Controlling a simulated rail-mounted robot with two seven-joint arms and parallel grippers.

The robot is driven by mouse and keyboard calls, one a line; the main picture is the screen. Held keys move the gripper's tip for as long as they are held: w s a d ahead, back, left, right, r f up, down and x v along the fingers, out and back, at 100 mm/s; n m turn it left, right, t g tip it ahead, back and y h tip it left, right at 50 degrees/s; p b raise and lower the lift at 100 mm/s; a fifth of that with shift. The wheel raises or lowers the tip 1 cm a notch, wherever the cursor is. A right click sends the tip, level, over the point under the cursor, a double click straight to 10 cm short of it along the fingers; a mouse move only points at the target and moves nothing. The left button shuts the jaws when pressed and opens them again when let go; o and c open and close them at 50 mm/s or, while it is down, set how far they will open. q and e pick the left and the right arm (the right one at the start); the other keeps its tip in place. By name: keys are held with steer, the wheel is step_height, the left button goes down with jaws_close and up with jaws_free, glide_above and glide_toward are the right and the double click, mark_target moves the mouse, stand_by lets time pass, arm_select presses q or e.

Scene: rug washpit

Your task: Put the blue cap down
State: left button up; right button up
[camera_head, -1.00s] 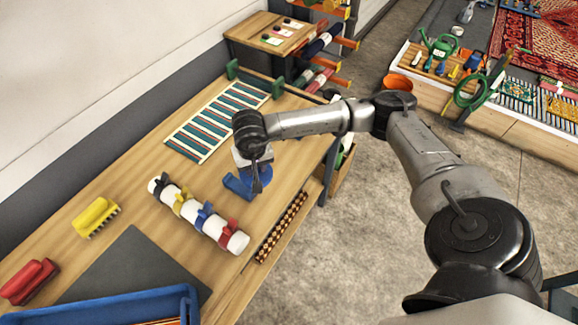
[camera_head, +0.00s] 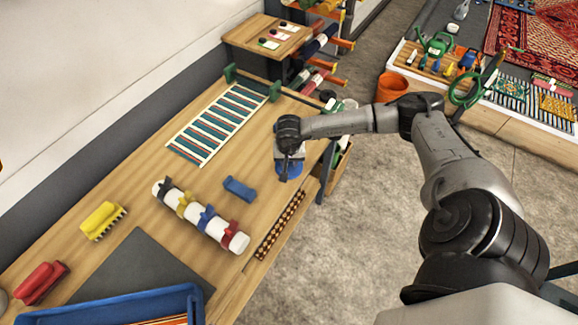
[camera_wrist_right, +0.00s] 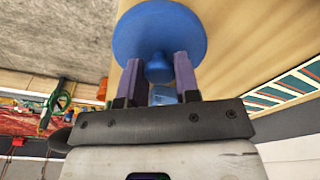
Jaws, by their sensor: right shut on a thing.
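The blue cap (camera_head: 289,169) is a round disc with a small knob. My right gripper (camera_head: 287,155) is over it near the table's right edge. In the right wrist view the cap (camera_wrist_right: 160,28) fills the top middle, and its knob sits between the two fingers of the right gripper (camera_wrist_right: 158,75), which is shut on it. I cannot tell whether the cap's underside touches the table (camera_head: 258,150). My left gripper is not in view.
A blue brush-like block (camera_head: 240,188) lies left of the cap. Yellow (camera_head: 101,220) and red (camera_head: 41,283) brushes and a blue tray (camera_head: 110,312) are farther left. Bare wood surrounds the cap's left side.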

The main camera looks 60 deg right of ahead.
mark_target(289, 167)
steer(key=shift+f, duration=1.9)
steer(key=shift+f, duration=0.15)
steer(key=o, duration=0.9)
